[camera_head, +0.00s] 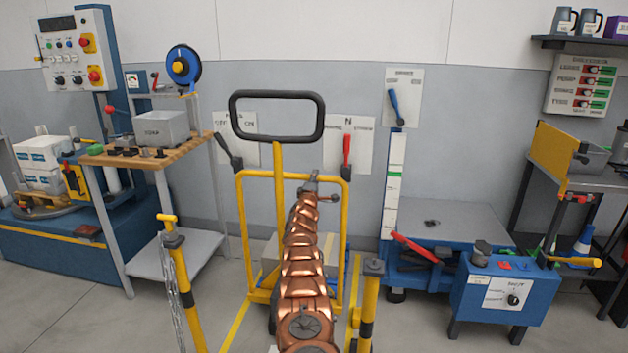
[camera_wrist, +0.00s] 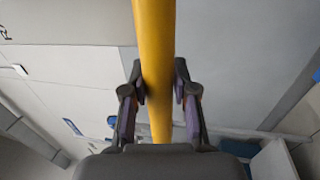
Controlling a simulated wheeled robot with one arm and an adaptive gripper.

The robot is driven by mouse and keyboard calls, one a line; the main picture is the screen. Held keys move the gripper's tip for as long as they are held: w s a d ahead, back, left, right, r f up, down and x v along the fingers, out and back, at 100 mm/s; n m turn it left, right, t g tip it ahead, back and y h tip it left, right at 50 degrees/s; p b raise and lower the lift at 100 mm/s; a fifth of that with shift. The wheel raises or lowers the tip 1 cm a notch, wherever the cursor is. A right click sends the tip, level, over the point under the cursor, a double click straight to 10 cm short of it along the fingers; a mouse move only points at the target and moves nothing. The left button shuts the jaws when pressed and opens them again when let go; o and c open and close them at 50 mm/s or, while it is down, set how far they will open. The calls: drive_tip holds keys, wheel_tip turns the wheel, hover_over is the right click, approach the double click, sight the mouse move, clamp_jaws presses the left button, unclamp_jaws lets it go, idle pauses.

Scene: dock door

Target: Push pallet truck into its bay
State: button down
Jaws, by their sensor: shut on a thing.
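The pallet truck (camera_head: 243,215) is in the middle of the head view, with a yellow frame, a yellow tiller shaft (camera_head: 279,190) and a black loop handle (camera_head: 277,93). It stands upright near the back wall. My gripper (camera_wrist: 158,85) is shut on a yellow bar (camera_wrist: 153,30), with one finger on each side of it in the wrist view. In the head view my copper arm covers part of the truck's middle and forks, and the grip itself is unclear. Yellow floor lines (camera_head: 235,325) mark a bay around the truck.
A yellow post (camera_head: 186,290) with a chain stands at front left, another yellow post (camera_head: 370,300) at front right. A wooden-topped bench (camera_head: 160,155) is at left. A blue platform (camera_head: 450,235) and blue control box (camera_head: 505,290) are at right. Lever switches line the wall behind.

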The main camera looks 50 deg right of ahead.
drive_tip(key=c, duration=1.1)
unclamp_jaws()
drive_tip(key=shift+w, duration=0.15)
drive_tip(key=shift+o, duration=1.1)
drive_tip(key=shift+a, duration=0.35)
drive_tip(key=shift+s, duration=0.25)
drive_tip(key=v, duration=0.6)
drive_tip(key=shift+s+a+f, duration=0.2)
drive_tip(key=shift+a, duration=0.05)
